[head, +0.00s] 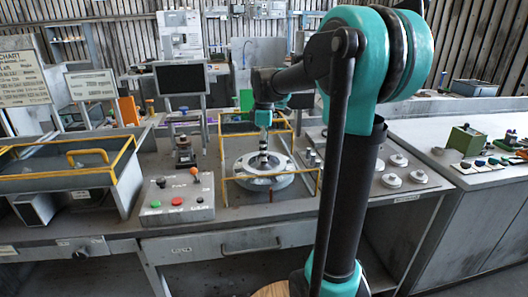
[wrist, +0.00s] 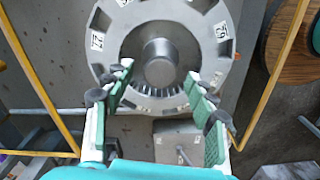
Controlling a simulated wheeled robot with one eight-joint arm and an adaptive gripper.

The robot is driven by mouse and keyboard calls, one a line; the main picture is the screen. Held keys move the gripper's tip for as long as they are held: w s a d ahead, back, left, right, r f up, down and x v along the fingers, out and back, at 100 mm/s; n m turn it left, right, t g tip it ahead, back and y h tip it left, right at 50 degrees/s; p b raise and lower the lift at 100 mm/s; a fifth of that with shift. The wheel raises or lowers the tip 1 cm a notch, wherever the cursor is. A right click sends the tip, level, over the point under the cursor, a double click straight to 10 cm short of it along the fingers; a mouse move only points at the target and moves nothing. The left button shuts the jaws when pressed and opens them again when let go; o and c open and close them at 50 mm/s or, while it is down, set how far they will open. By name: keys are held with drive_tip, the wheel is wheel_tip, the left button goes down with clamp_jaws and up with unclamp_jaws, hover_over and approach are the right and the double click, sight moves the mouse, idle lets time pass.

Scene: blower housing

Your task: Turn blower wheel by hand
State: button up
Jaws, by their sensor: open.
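The blower wheel (wrist: 222,66) is a grey, slotted disc with a raised round hub (wrist: 160,62) at its middle and number labels on its rim. In the head view the wheel (head: 243,178) lies flat on the bench inside a yellow rail frame. My gripper (wrist: 158,82) is open above the wheel, its two green-padded fingers spread to either side of the hub's near side. No contact with the wheel can be made out. In the head view my gripper (head: 263,160) is small and points down over the wheel's middle, hiding the hub.
Yellow rails (head: 222,150) surround the wheel. A control box (head: 178,200) with red and green buttons stands to the left, with a dark monitor (head: 180,78) behind. Several pale discs (head: 392,180) lie to the right. A small grey box (wrist: 178,143) sits near the wheel.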

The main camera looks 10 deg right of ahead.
wheel_tip(320, 180, up, 11)
idle(0.4)
